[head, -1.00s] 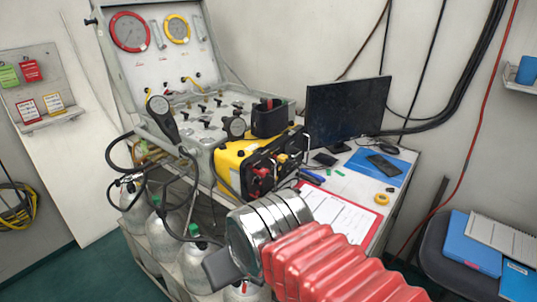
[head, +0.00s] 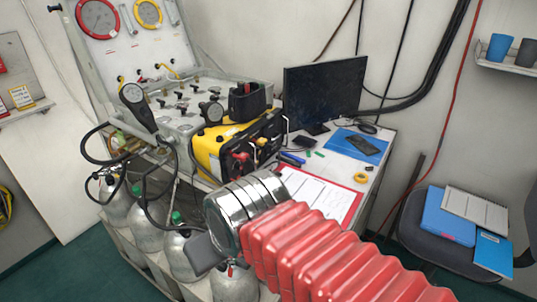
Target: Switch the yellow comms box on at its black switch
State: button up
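The yellow comms box (head: 207,150) stands on the white bench beside the grey air panel, with its black front facing right and toward me. Red and black knobs or plugs show on that front; I cannot pick out the black switch at this size. My arm, in a red ribbed sleeve with silver rings, reaches in from the lower right. My gripper (head: 206,254) is a dark grey shape at the arm's end, below and in front of the box and apart from it. Its fingers do not show clearly.
A clipboard (head: 318,193) with a red edge, a yellow tape roll (head: 361,178) and a blue folder (head: 357,146) lie on the bench. A dark monitor (head: 322,92) stands behind. Grey gas cylinders (head: 184,250) stand below the panel. A chair with blue folders (head: 448,217) is at right.

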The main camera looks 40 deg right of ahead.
grip_shut()
dwell(0.3)
dwell(1.1)
